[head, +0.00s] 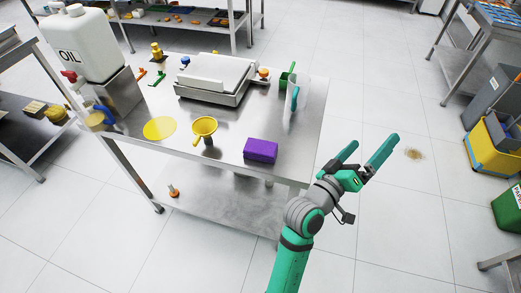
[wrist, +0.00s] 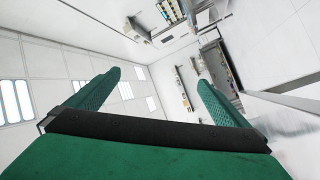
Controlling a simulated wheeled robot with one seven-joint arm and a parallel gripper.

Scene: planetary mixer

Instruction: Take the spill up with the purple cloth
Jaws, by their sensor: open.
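The purple cloth (head: 260,150) is a thick folded block lying at the front right of the steel table. A flat, round yellow patch (head: 160,128) lies on the table's front left. A brown speckled patch (head: 414,153) lies on the floor to the right. I cannot tell for certain which patch is the spill. My gripper (head: 374,142) is open and empty, raised to the right of the table, apart from the cloth. Its spread fingers also show in the wrist view (wrist: 157,80), where neither cloth nor patch is visible.
The steel table (head: 225,165) holds a yellow funnel (head: 204,127) between patch and cloth, a white boxy appliance (head: 215,77), a green scoop (head: 287,78) and a white oil container (head: 80,45). Bins (head: 495,140) stand at the right. Floor between table and bins is mostly open.

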